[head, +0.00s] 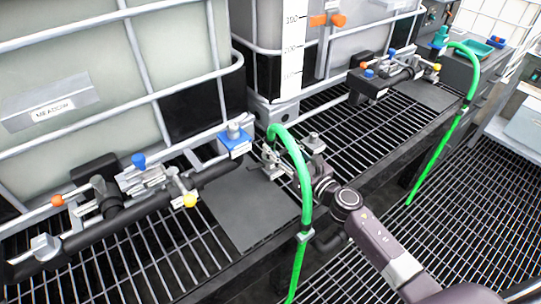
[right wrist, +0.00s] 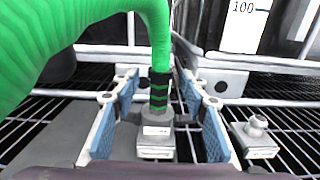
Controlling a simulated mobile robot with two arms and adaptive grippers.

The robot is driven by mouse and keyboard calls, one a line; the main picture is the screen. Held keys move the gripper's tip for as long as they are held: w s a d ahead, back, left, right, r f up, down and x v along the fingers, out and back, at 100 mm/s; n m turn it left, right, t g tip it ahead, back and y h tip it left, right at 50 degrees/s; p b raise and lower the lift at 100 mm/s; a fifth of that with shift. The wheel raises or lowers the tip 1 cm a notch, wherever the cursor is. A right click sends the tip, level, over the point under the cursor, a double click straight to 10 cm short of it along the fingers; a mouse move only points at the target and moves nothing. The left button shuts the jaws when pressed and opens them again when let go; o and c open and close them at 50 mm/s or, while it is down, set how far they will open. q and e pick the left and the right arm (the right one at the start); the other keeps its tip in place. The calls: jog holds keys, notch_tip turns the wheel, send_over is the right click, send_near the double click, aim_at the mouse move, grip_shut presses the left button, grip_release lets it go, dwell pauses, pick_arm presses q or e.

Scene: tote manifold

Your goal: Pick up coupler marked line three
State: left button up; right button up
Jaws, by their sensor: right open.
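A green hose (head: 303,185) arches over and ends in a grey coupler with a black banded collar (right wrist: 158,125). In the head view the coupler is largely hidden by the gripper and hose. My left gripper is not in view.
A black manifold pipe with orange, blue and yellow valves (head: 140,180) runs at left, beside a blue block (head: 235,141). A dark plate (head: 250,212) lies on the grating. A second green hose (head: 440,150) hangs at right. Caged tanks (head: 75,60) stand behind.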

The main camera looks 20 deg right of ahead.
aim_at(274, 142)
jog(key=x, duration=0.4)
jog(key=shift+w+p, duration=0.1)
jog(key=shift+p, duration=0.2)
jog(key=shift+f, duration=0.1)
grip_shut()
